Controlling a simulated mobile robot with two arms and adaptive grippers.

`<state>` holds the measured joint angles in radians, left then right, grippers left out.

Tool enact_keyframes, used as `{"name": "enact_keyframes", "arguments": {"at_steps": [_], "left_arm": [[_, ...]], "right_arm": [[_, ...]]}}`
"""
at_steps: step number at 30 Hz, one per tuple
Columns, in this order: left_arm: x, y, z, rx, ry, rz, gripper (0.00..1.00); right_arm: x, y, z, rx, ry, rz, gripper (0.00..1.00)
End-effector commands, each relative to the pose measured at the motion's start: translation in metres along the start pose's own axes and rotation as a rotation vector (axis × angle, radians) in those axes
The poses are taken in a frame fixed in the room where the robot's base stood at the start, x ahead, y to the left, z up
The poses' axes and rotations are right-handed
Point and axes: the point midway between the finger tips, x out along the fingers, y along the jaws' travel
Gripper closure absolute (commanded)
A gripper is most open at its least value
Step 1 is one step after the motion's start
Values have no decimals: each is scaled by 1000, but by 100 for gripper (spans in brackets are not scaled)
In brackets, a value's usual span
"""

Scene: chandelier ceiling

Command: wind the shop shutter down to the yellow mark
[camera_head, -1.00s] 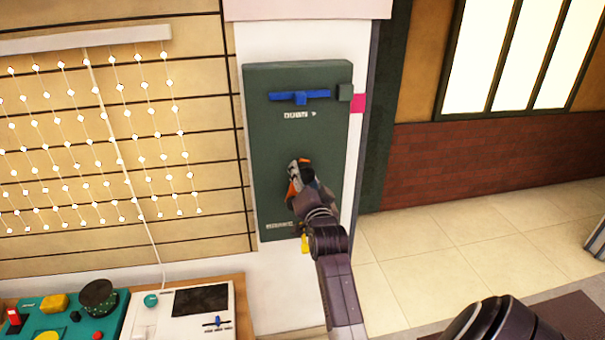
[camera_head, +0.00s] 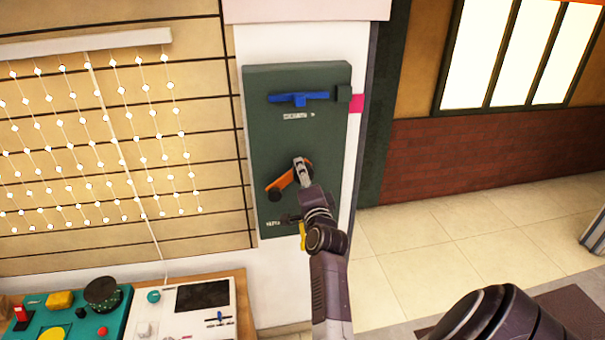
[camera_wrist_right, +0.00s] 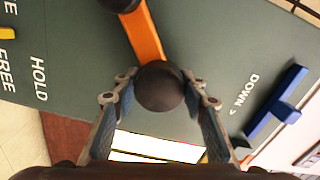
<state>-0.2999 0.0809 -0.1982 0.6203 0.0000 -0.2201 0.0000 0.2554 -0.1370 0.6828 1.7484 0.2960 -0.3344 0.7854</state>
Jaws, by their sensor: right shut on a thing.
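A dark green panel (camera_head: 265,130) stands upright on the wall in the head view. An orange crank bar (camera_head: 281,182) slants across its lower half, with a dark round end at its lower left. In the wrist view the bar (camera_wrist_right: 145,38) runs from a dark ball (camera_wrist_right: 158,87) to another dark round end (camera_wrist_right: 118,3). My right gripper (camera_head: 301,163) is at the bar's upper end. In the wrist view its fingers (camera_wrist_right: 160,90) are shut on the dark ball, one on each side. My left gripper is not in view. I cannot make out the shutter or its yellow mark.
A blue T-shaped piece (camera_head: 300,98) sits high on the panel by a "DOWN" label. A yellow piece (camera_wrist_right: 6,33) lies beside "HOLD" and "FREE" lettering. A teal control box (camera_head: 60,322) and white console (camera_head: 180,325) rest at lower left.

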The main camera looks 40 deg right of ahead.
Motion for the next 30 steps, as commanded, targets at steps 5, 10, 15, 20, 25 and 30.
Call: {"name": "enact_keyframes", "arguments": {"at_steps": [5,10,15,20,25,30], "left_arm": [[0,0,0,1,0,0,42],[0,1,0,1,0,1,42],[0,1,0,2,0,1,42],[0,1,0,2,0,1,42],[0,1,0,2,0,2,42],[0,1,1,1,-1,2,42]], "right_arm": [[0,-1,1,15,-1,-1,100],[0,-1,1,14,-1,-1,100],[0,-1,1,12,-1,-1,53],[0,0,0,10,-1,-1,42],[0,0,0,8,0,0,42],[0,-10,-2,9,0,-2,42]]}}
